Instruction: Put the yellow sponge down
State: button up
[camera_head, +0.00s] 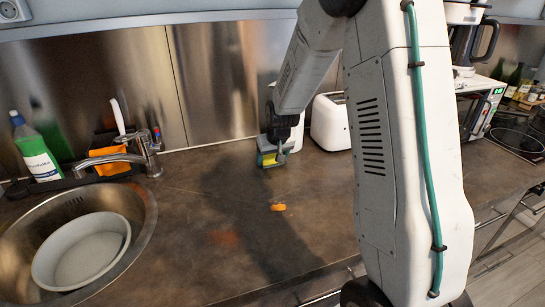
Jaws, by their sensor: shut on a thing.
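My gripper (273,150) hangs from my arm over the middle of the brown counter (200,190), in front of the white appliances at the back wall. It is shut on a small yellow sponge (267,160), which shows partly as yellow with a greenish-grey edge. The fingers hide part of the sponge. The sponge seems to be a little above the counter, but I cannot tell exactly how far.
A small orange piece (278,207) lies on the counter. A sink (140,225) with a grey bowl (80,252), a faucet (148,150), a green bottle (36,152) and an orange item (108,155) are at left. A white toaster (330,122) stands behind. The counter between is mostly clear.

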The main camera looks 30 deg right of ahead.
jog(key=shift+s+f, duration=0.1)
jog(key=shift+f, duration=0.15)
jog(key=o, duration=1.1)
jog(key=shift+s+f, duration=0.1)
jog(key=shift+f, duration=0.1)
jog(key=shift+a, duration=0.1)
jog(key=w+d+v, duration=0.1)
jog(key=v, duration=1.2)
jog(key=s+a+r+n+g, duration=0.1)
jog(key=s+a+r, duration=0.3)
jog(key=s, duration=0.3)
jog(key=s+a+r, duration=0.4)
jog(key=s, duration=0.3)
jog(key=s+a, duration=0.1)
jog(key=s, duration=0.5)
jog(key=s+a+g, duration=0.1)
jog(key=s+a, duration=0.1)
jog(key=s, duration=0.5)
jog(key=s+a+n+g+y, duration=0.1)
jog(key=s+a, duration=0.1)
jog(key=s, duration=0.4)
jog(key=shift+s+r, duration=0.25)
jog(key=shift+r, duration=0.05)
